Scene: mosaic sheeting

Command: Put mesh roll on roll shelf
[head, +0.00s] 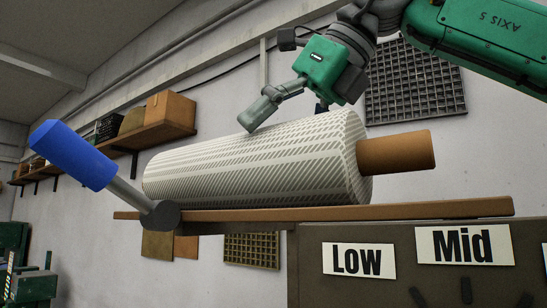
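The mesh roll (255,170) is a large white patterned cylinder on a brown core (396,152) that sticks out at its right end. It lies lengthwise along a brown board (440,209), its underside at the board's surface; I cannot tell whether it bears fully on it. My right gripper (288,112) comes in from the upper right, over the top of the roll. One grey finger reaches down to the roll's upper surface. The other is mostly hidden, so its opening is unclear. My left gripper is not in view. I cannot tell which surface is the roll shelf.
A blue-handled lever (75,155) stands at the board's left front. A dark panel marked Low and Mid (410,280) is below the board. A wooden wall shelf (150,135) with boxes is at the back left. Dark grids (415,85) hang on the wall.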

